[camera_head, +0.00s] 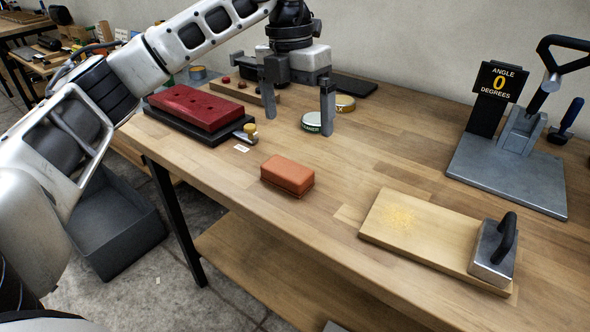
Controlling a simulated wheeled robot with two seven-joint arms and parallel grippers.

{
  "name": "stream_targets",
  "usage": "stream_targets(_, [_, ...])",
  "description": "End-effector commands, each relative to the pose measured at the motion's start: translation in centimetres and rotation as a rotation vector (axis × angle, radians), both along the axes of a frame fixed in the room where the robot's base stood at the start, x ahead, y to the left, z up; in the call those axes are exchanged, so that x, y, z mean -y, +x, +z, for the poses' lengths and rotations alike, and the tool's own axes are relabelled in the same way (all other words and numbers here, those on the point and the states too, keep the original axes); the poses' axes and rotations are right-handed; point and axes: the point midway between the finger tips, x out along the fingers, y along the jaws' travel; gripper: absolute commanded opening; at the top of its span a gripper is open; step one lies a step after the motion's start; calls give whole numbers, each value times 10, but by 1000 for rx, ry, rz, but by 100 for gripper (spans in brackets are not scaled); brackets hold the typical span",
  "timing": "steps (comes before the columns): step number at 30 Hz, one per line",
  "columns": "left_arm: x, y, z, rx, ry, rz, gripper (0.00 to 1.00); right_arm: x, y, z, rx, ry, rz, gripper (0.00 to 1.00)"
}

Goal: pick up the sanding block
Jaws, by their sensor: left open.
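A grey metal block with a black handle (490,262) rests on the right end of a pale wooden board (425,241) with yellow dust on it; it looks like the sanding block. A plain orange-red block (287,176) lies on the bare table at the centre; I cannot rule out that it is the one meant. My left gripper (298,106) is open, its two fingers wide apart and pointing down, behind the orange-red block and far left of the handled block. My right gripper is out of view.
The wooden table (250,219) has free room around the orange-red block. A red block on a black base (196,107) stands at left. A metal angle stand (510,174) is at back right. A grey bin (120,235) is on the floor.

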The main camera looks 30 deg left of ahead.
Motion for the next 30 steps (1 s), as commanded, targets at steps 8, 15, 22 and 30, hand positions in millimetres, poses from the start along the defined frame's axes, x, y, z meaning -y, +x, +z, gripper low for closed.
stream_targets(8, [-29, -2, -12, 3, 103, 69, 100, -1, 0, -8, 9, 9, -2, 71])
stream_targets(15, [-29, -2, -60, 3, 101, 67, 100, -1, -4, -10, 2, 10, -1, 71])
stream_targets(22, [-28, -1, -87, 7, 99, 67, 100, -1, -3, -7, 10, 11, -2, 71])
stream_targets(30, [-27, 4, -114, 4, 98, 67, 100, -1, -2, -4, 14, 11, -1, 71])
